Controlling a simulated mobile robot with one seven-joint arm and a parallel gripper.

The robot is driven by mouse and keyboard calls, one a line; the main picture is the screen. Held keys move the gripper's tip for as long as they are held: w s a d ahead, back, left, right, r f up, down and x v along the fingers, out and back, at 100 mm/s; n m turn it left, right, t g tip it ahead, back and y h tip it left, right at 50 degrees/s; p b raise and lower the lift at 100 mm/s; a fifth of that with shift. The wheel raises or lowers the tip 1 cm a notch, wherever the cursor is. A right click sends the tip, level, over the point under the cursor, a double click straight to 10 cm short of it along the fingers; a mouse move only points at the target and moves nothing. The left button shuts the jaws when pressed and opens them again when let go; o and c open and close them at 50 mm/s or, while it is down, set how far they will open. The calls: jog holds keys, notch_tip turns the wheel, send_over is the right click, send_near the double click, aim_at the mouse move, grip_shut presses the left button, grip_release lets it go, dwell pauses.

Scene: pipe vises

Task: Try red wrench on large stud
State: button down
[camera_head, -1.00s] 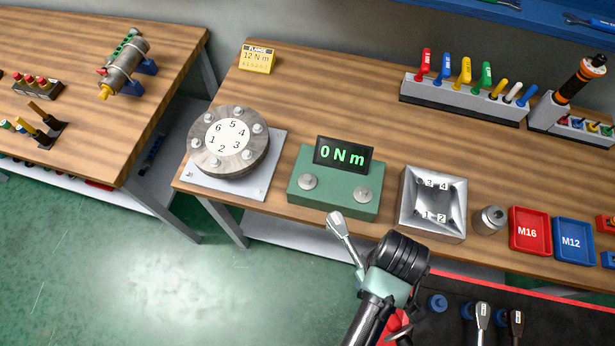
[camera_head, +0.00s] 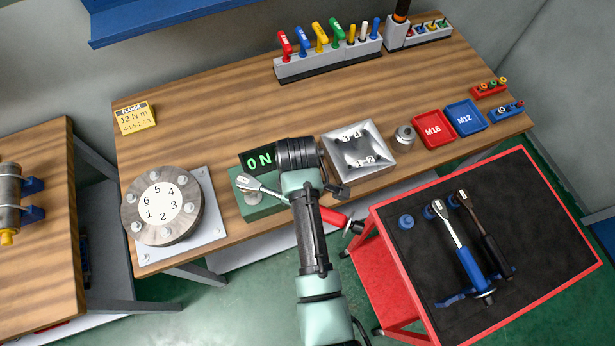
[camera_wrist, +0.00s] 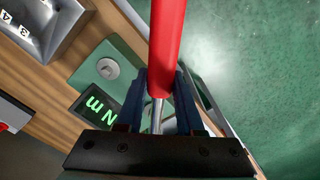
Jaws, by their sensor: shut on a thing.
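My gripper (camera_wrist: 160,100) is shut on the red wrench, holding its steel shank near the red handle (camera_wrist: 167,45). In the head view the red handle (camera_head: 332,217) shows right of my arm. The wrench's silver head (camera_head: 246,182) points left, at or just above the left stud (camera_head: 254,197) of the green tester (camera_head: 263,209). I cannot tell whether it is seated. The wrist view shows the other stud (camera_wrist: 107,68) clear. My arm hides the tester's right side in the head view. The display (camera_head: 258,160) is partly covered and shows 0 N.
The numbered flange (camera_head: 162,206) stands left of the tester. A metal tray (camera_head: 386,166) and a grey cylinder (camera_head: 404,136) stand to its right.

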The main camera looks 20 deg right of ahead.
jog(key=shift+d, duration=0.3)
jog(key=shift+r+p, duration=0.2)
jog(key=shift+p, duration=0.4)
jog(key=shift+w+f+b, duration=0.1)
jog(key=shift+f+b, duration=1.2)
jog(key=shift+f, duration=0.35)
jog(key=shift+f+b, duration=1)
jog(key=shift+f, duration=0.8)
dwell(1.1)
